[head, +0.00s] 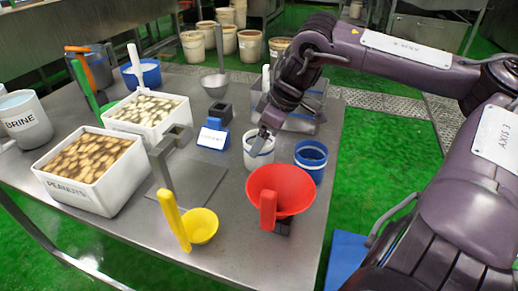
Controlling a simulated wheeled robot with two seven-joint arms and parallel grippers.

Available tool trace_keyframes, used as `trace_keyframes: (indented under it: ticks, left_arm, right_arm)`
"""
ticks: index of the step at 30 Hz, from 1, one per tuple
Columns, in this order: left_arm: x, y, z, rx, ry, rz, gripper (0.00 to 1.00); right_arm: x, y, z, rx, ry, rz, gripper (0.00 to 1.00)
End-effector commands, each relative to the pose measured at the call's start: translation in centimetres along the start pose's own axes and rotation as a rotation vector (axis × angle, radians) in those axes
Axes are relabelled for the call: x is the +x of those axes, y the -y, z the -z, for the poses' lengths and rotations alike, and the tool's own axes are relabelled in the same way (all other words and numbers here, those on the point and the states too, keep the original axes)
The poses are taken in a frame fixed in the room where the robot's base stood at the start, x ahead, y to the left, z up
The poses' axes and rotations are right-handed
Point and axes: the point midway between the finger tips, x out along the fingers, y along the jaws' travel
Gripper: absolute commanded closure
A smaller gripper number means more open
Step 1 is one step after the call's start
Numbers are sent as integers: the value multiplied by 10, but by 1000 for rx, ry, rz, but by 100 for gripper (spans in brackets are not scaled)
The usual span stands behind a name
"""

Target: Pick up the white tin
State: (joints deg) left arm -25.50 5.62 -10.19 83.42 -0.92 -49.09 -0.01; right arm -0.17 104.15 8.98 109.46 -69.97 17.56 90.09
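The inside of the tin is partly hidden by the fingers. My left gripper is not in view.
A blue tin (311,161) stands close to the right of the white tin. A red funnel-like scoop (283,187) stands in front, and a yellow scoop (202,226) front left. A blue holder with a label (213,139) is to the left. White tubs (117,195) fill the left side.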

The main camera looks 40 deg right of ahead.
Motion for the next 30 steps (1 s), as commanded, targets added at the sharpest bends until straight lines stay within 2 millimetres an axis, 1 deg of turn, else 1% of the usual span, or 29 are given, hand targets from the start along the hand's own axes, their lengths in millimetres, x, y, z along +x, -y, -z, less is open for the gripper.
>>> trace_keyframes:
  ticks: [1, 9, 13, 19, 20, 30]
  left_arm:
    - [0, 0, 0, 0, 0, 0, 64]
    - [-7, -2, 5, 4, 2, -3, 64]
    - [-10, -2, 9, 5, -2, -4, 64]
    - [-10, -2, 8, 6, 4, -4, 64]
    - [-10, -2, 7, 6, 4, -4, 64]
    - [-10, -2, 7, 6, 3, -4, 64]
  right_arm:
    - [7, 0, -1, 0, 7, 1, 13]
    - [37, 0, 3, 1, 4, 2, 13]
    - [42, 0, 4, 1, 2, 1, 13]
    - [42, 0, 4, 1, 0, 0, 13]
    - [42, 0, 4, 1, 0, 0, 14]
    - [42, 0, 4, 1, 1, 1, 59]
